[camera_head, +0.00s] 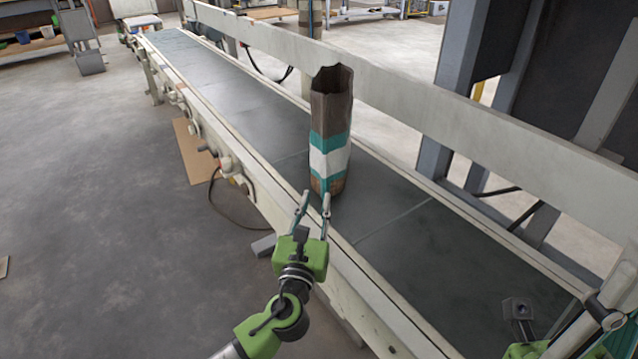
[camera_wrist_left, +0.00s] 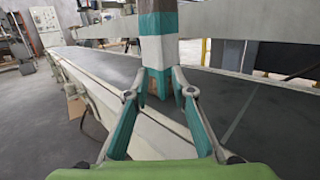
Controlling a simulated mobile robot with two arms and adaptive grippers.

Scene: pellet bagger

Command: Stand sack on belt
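A tall brown sack with teal and white bands (camera_head: 330,135) stands upright on the dark conveyor belt (camera_head: 400,215), its ragged top open. My left gripper (camera_head: 315,196) is low at the sack's near side, over the belt's near edge, with its two fingers apart. In the left wrist view the sack's lower part (camera_wrist_left: 157,45) shows just beyond and between the fingertips (camera_wrist_left: 160,78). I cannot tell whether the fingers touch it. Part of my right arm (camera_head: 525,330) shows at the bottom right. Its fingers cannot be made out clearly.
A pale guard rail (camera_head: 420,100) runs along the belt's far side, with grey machine posts (camera_head: 465,60) behind it. Rollers and fittings (camera_head: 225,165) line the near side. The belt is clear to both sides of the sack.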

